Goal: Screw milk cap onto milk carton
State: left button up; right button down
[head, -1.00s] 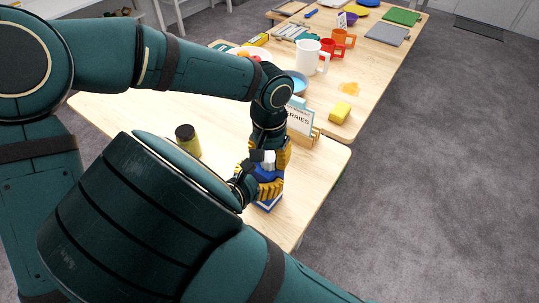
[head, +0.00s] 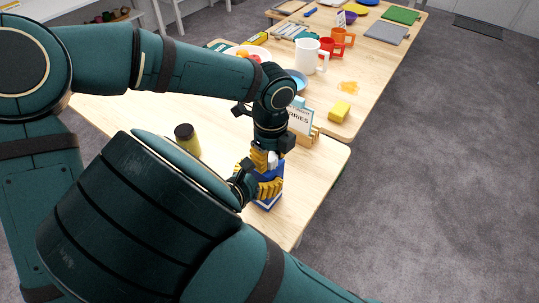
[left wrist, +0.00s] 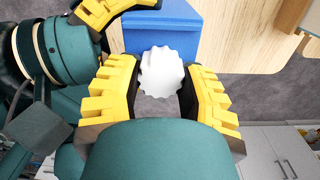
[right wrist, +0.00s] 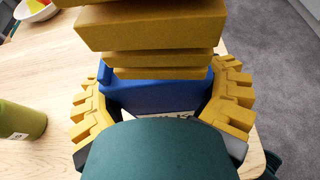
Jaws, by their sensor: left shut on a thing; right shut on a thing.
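The blue and white milk carton (head: 269,204) is near the table's front right corner, partly hidden by my grippers. My right gripper (head: 260,188) is shut around its sides; the right wrist view shows the blue carton (right wrist: 155,97) between its yellow fingers. My left gripper (head: 268,163) points down from above at the carton's top. It is shut on the white ridged milk cap (left wrist: 162,72), which shows between its yellow fingers in the left wrist view, against the carton's blue top (left wrist: 160,32). I cannot tell whether the cap is seated on the spout.
A yellow-green jar (head: 187,140) stands left of the carton. A sign on a wooden holder (head: 300,120), a yellow sponge (head: 340,111), a blue bowl (head: 297,79) and a white mug (head: 308,57) are farther back. Carpeted floor lies right of the table edge.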

pick_arm(q)
jog(key=m, duration=0.3)
jog(key=shift+m, duration=0.4)
jog(key=m, duration=0.4)
jog(key=shift+a+m, duration=0.1)
jog(key=shift+m, duration=0.3)
jog(key=o, duration=1)
jog(key=shift+s, duration=0.1)
jog(key=shift+c, duration=0.2)
notch_tip(320, 180, up, 12)
pick_arm(e)
grip_release()
pick_arm(q)
jog(key=shift+d, duration=0.2)
